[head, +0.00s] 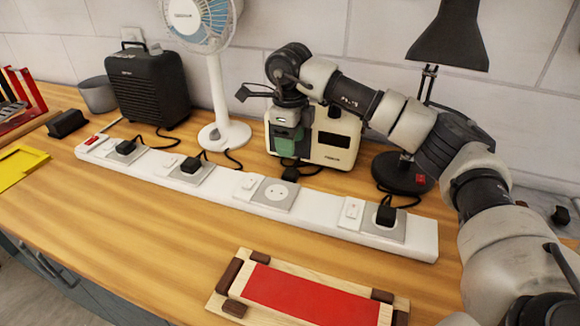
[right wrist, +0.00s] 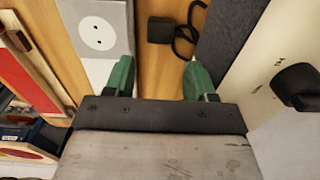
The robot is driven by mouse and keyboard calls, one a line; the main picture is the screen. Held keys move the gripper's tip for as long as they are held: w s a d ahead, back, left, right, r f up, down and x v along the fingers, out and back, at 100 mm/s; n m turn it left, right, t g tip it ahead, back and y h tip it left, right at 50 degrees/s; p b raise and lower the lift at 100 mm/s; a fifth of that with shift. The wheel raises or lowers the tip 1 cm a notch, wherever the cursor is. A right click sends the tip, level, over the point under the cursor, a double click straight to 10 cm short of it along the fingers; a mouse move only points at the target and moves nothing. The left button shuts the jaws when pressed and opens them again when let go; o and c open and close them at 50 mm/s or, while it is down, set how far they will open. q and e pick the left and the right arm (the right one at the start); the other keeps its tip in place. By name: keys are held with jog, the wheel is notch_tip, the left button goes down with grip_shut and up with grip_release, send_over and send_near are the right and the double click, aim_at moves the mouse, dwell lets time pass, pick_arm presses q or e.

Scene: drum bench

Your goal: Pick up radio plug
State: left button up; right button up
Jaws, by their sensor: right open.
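The cream radio (head: 335,140) stands behind the power strip, partly hidden by my right arm. A black plug (head: 290,174), with a cord running toward the radio, lies on the wood between the radio and the strip. It also shows in the right wrist view (right wrist: 161,30). My right gripper (head: 286,148) is above and behind the plug, in front of the radio. In the right wrist view its green fingers (right wrist: 160,75) are apart and empty, with the plug beyond the gap between them. My left gripper is not in view.
The white power strip (head: 320,219) has an empty socket (head: 277,194) near the plug and black plugs in other sockets. A fan (head: 222,132), a black heater (head: 150,85) and a lamp (head: 403,172) stand behind. A red-topped wooden tray (head: 310,297) lies in front.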

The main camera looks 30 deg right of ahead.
aim_at(291, 173)
jog(key=shift+s+f, duration=0.25)
jog(key=shift+f, duration=0.95)
jog(key=shift+w+f+p, duration=0.2)
jog(key=shift+f+p, duration=0.3)
jog(key=shift+f, duration=2.7)
jog(key=c, duration=0.6)
